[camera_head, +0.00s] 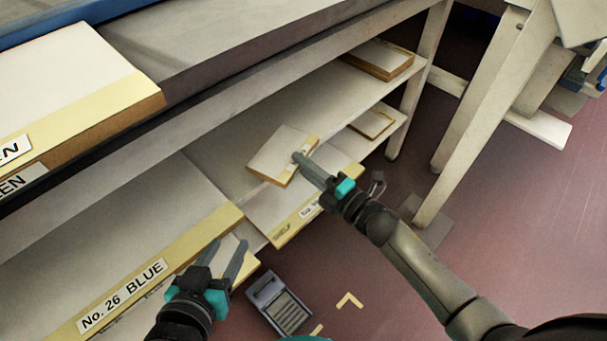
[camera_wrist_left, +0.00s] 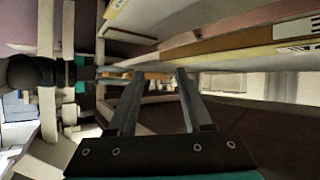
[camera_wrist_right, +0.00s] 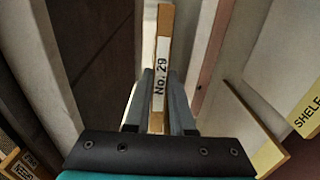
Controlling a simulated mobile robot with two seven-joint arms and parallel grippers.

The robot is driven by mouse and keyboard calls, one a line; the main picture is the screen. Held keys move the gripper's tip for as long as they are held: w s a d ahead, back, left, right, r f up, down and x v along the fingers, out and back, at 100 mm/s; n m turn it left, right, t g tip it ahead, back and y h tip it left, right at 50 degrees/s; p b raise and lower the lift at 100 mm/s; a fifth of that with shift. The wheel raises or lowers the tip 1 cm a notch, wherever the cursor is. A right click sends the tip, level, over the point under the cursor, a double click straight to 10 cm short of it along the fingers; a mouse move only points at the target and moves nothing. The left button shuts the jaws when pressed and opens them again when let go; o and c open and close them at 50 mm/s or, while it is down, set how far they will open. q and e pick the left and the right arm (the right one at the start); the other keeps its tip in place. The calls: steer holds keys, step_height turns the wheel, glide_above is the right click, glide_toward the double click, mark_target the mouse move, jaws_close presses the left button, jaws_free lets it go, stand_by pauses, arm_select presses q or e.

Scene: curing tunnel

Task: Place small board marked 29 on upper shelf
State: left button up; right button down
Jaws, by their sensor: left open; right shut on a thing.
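The small board marked No. 29 (camera_wrist_right: 164,40) is held edge-on between the fingers of my right gripper (camera_wrist_right: 160,105), its label facing the right wrist camera. In the head view the board (camera_head: 277,152) is tilted, with its pale face up, at the front of the shelves; I cannot tell whether it touches a shelf. My right gripper (camera_head: 303,160) is shut on its yellow front edge. The upper shelf (camera_head: 335,88) runs behind it. My left gripper (camera_head: 228,262) is open and empty near the No. 26 BLUE board; its two fingers also show in the left wrist view (camera_wrist_left: 157,100).
The large No. 26 BLUE board (camera_head: 120,240) lies at the lower left. A small board (camera_head: 380,57) lies at the upper shelf's right end, and another (camera_head: 372,123) lies below. A grey device (camera_head: 279,302) is on the floor. A table leg (camera_head: 480,105) stands at right.

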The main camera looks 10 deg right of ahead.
arm_select(q)
steer(key=shift+s+d+r+t+h+b, duration=0.1)
steer(key=shift+d+r+t+h+b, duration=0.4)
steer(key=shift+d+t, duration=0.3)
steer(key=shift+s+d+r+t+h+b, duration=0.1)
steer(key=shift+d+r+t+h+b, duration=0.4)
steer(key=shift+t, duration=0.5)
arm_select(e)
steer(key=shift+f, duration=1.4)
steer(key=shift+f, duration=0.1)
steer(key=c, duration=1.2)
jaws_free()
steer(key=shift+f, duration=0.15)
arm_select(q)
steer(key=shift+d+n, duration=0.1)
steer(key=shift+n, duration=0.2)
arm_select(e)
steer(key=o, duration=0.4)
steer(key=shift+o, duration=0.2)
